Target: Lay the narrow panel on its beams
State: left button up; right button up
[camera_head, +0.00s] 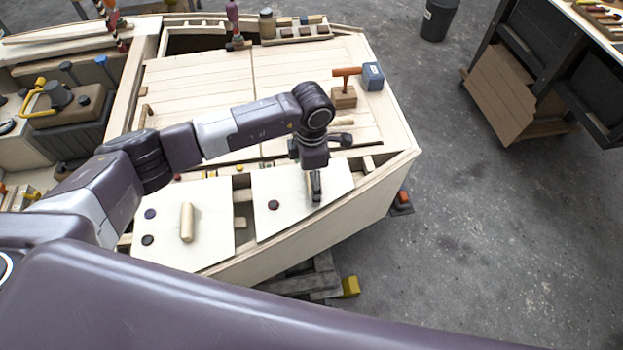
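Two pale plywood panels lie side by side at the near side of the hull's deck. The left panel (212,205) has a wooden cylindrical grip (187,222) and dark round spots. The right panel (285,220), which tapers towards the hull's curved edge, has one dark spot (273,205). I cannot tell for sure which is the narrow panel. My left gripper (315,192) points down onto the right panel, right of its middle, and covers what is beneath it. Whether its fingers are closed on a grip is hidden. My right gripper is not in view.
Between the panels is a gap showing beams (240,196). Several tools fill the left side. Open grey floor (480,200) lies to the right.

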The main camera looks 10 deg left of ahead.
pick_arm(q)
jog(key=shift+f, duration=0.3)
jog(key=o, duration=1.4)
jog(key=shift+r, duration=0.1)
notch_tip(320, 180, up, 12)
